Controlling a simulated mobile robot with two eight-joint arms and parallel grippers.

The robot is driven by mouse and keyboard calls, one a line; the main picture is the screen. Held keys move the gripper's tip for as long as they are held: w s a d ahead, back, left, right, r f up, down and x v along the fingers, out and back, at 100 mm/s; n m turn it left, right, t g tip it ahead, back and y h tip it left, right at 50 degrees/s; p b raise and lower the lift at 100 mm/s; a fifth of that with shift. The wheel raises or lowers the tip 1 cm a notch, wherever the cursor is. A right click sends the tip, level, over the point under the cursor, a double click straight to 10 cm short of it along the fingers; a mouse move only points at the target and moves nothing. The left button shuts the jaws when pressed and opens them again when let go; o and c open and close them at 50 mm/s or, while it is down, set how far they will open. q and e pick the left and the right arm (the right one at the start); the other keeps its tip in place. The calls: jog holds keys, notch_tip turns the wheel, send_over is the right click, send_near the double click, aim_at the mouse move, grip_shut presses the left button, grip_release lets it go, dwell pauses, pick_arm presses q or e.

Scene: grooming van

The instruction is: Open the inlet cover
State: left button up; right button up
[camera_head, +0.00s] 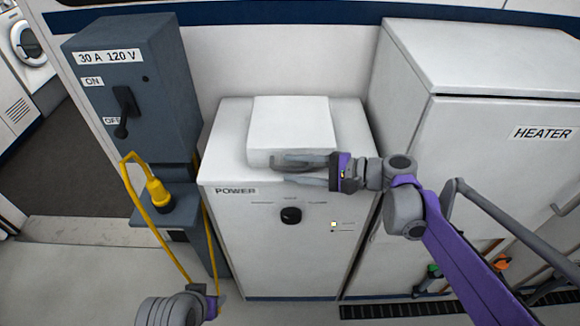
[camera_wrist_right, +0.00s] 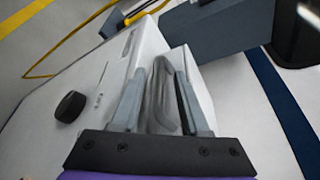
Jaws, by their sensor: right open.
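The inlet cover appears to be the white block (camera_head: 291,124) on top of the white POWER cabinet (camera_head: 240,225); it looks closed. My right gripper (camera_head: 280,170) is at the block's lower front edge, its fingers pointing left and apart. In the right wrist view, the open fingers (camera_wrist_right: 160,95) are on either side of a grey, lip-like piece (camera_wrist_right: 162,100) by the white block. I cannot tell whether they touch it. Part of my left wrist shows at the bottom left of the head view; its fingers cannot be made out.
A grey switch box (camera_head: 130,85) stands left of the cabinet, with a yellow plug (camera_head: 158,192) and cable below it. A white HEATER cabinet (camera_head: 480,125) stands close on the right. A black knob (camera_head: 291,215) is on the POWER cabinet's front. Open floor lies at the left.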

jog(key=shift+w+a+f, duration=0.15)
jog(key=shift+w+a, duration=0.1)
jog(key=shift+a, duration=0.4)
grip_shut()
dwell(1.0)
